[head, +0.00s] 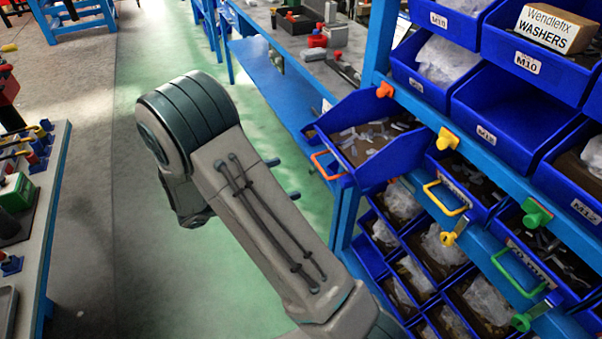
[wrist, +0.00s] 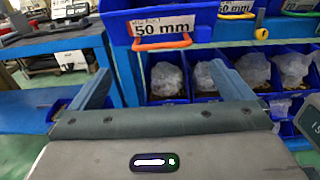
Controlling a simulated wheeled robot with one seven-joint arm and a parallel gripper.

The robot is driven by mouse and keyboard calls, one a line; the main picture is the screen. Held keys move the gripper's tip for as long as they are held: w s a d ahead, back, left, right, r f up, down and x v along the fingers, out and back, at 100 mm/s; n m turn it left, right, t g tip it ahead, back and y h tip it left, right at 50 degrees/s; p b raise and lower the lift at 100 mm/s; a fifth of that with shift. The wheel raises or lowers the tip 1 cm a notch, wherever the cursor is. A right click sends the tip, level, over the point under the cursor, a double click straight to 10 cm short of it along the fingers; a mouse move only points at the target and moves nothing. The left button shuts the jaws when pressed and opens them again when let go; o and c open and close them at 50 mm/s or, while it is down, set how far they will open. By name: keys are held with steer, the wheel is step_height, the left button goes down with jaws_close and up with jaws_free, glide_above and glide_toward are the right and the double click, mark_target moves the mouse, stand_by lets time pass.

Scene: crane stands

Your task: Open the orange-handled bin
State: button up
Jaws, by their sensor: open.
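The orange-handled bin (head: 345,150) is a blue bin of small grey parts on the rack at right in the head view. It juts out from the rack farther than its neighbours, its contents partly uncovered. Its orange handle (head: 327,165) is on its front. In the wrist view, the handle (wrist: 162,43) hangs below a "50 mm" label (wrist: 162,26). My gripper (head: 283,179) is open and empty, its fingers pointing at the rack. The handle lies beyond and slightly above the fingertips (wrist: 161,68), between them sideways. Much of my gripper is hidden behind my arm in the head view.
An orange catch (head: 385,90) sits on the rack above the bin. A yellow-handled bin (head: 446,198) and a green-handled bin (head: 518,273) stand to the right. Small bins of bagged parts (wrist: 167,80) lie below. A blue-framed bench (head: 275,85) stands behind; green floor is clear at left.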

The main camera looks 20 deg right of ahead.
steer(key=shift+a, duration=2.25)
